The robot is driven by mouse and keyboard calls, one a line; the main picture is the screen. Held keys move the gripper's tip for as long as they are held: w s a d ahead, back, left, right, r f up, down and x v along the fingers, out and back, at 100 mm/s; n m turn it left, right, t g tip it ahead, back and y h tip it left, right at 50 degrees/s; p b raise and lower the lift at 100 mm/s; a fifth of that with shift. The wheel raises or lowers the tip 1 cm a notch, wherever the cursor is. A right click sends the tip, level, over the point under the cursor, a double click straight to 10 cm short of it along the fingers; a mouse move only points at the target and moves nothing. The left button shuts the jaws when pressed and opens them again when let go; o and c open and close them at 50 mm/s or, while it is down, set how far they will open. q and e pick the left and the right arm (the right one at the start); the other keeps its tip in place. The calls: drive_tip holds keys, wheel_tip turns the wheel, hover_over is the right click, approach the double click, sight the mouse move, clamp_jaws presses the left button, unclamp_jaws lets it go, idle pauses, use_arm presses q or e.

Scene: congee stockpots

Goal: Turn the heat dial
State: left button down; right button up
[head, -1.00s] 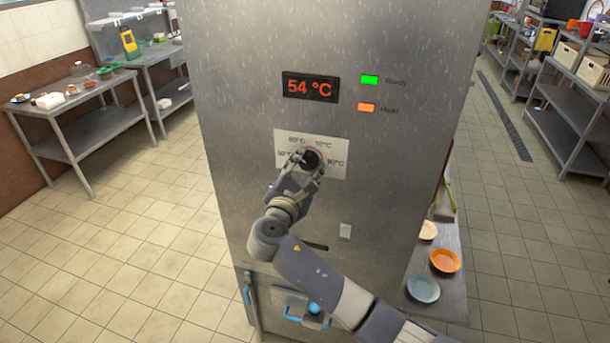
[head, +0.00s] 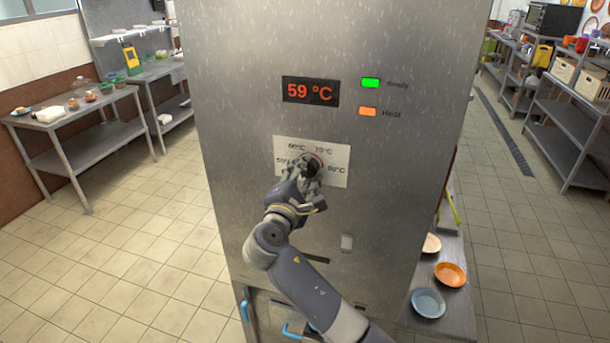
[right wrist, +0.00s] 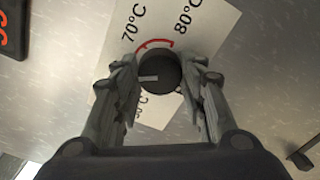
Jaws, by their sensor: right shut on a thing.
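The heat dial (right wrist: 160,72) is a round black knob with a pale pointer mark, on a white label plate (head: 338,178) with temperature markings. In the right wrist view the mark points left, and a red arc shows above the knob between 70°C and 80°C. My right gripper (right wrist: 160,85) has its fingers on both sides of the knob, shut on it. In the head view my right gripper (head: 308,170) covers most of the dial. The display (head: 310,91) reads 59 °C. My left gripper is not in view.
The green Ready light (head: 371,83) and orange Heat light (head: 367,111) are lit on the steel cabinet (head: 240,130). Orange (head: 450,274) and blue (head: 428,303) plates lie at the lower right.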

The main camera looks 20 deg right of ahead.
drive_tip(key=o, duration=1.1)
drive_tip(key=v, duration=1.2)
